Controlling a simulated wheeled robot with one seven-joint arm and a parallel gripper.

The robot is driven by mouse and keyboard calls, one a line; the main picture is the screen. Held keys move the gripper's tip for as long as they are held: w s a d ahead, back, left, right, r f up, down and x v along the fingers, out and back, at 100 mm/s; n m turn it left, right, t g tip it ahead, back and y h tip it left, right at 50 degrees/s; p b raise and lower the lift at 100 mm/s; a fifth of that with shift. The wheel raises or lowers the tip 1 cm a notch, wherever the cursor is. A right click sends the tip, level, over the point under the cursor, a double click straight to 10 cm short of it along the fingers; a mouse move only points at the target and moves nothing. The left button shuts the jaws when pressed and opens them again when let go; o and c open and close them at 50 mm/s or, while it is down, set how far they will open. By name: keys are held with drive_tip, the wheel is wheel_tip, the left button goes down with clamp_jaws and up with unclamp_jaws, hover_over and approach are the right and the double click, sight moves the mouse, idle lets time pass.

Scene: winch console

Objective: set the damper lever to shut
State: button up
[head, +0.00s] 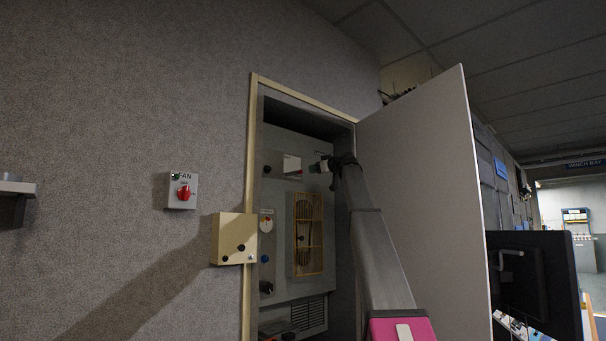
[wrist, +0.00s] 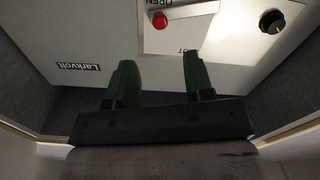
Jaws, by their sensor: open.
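The damper lever shows in the wrist view as a red knob (wrist: 160,20) on a pale plate (wrist: 180,40), beside a light grey bar. The plate's lettering is upside down here; "OPEN" reads near the red knob and the other word is partly hidden by a finger. In the head view the plate (head: 291,166) is high on the panel inside the cabinet. My gripper (wrist: 158,75) is open, its two green fingers apart with nothing between them. It points at the panel, apart from the red knob. In the head view my gripper (head: 320,166) is just right of the plate.
A black knob (wrist: 272,21) sits beside the plate. The cabinet door (head: 420,170) stands open to the right of my arm. A yellow-framed grille (head: 308,235) is below the plate. A cream box (head: 234,239) and a fan switch (head: 182,191) are on the left.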

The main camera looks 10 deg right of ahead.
sight(302, 171)
drive_tip(key=x, duration=1)
drive_tip(key=shift+f, duration=0.1)
drive_tip(key=shift+s, duration=0.1)
clamp_jaws()
